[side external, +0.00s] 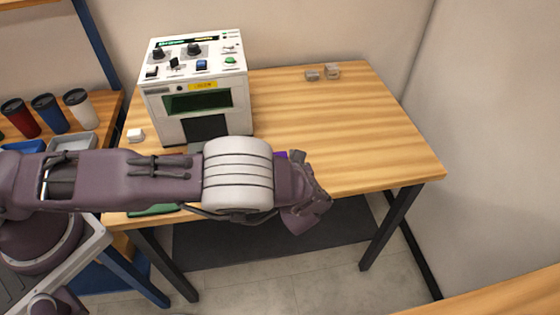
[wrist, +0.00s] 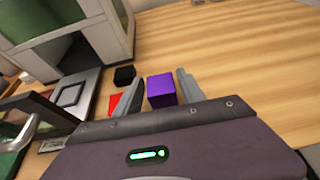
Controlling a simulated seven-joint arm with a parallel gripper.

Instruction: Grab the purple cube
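The purple cube (wrist: 161,91) sits on the wooden table in the wrist view, between the two fingers of my gripper (wrist: 158,92). The fingers are apart. The right finger is close to the cube's right side, and a gap shows between the left finger and the cube. I cannot tell whether the cube touches a finger. In the side external view only a small purple patch of the cube (side external: 281,155) shows behind my arm, and my fingertips are hidden there.
A white laser marker machine (side external: 197,90) stands at the back left. A black cube (wrist: 124,76) and a red cube (wrist: 115,103) lie left of the purple cube. Small grey blocks (side external: 331,71) sit at the table's back. The table's right side (side external: 370,130) is clear.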

